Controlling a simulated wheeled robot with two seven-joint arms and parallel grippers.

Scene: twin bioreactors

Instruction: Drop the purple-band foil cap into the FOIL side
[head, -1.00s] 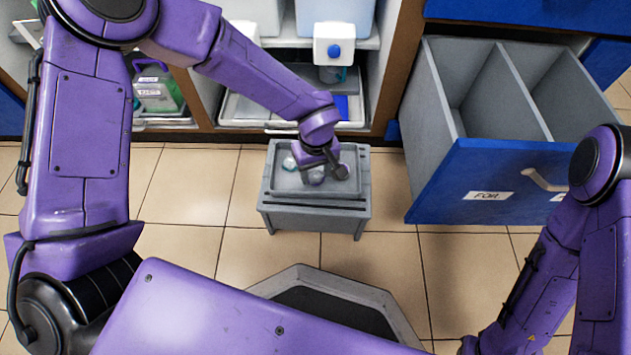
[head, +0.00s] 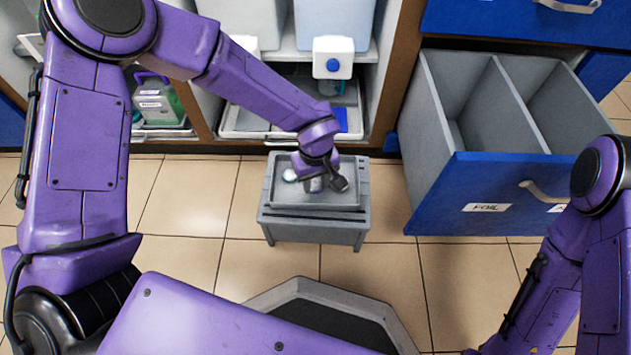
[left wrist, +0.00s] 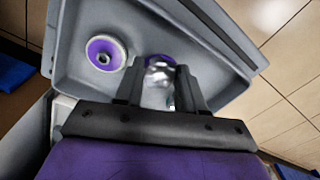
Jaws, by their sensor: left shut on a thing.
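My left gripper (head: 316,182) is low over the grey tray (head: 275,190) on a small grey stand. In the left wrist view its fingers (left wrist: 160,90) are shut on a shiny silver foil cap (left wrist: 158,85); a bit of purple shows at its far end. Another round piece with a purple ring (left wrist: 104,53) lies in the tray, to the left of the fingers. The open blue drawer (head: 450,185) at the right has a FOIL label (head: 487,208) on its front, left of the handle. Its grey divider (head: 520,100) separates two compartments. My right gripper is out of view.
A shelf unit with a white tray (head: 230,122) and a white box with a blue button (head: 333,58) stands behind the stand. A green container (head: 158,103) is at the left. Tiled floor (head: 385,205) lies between the stand and drawer.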

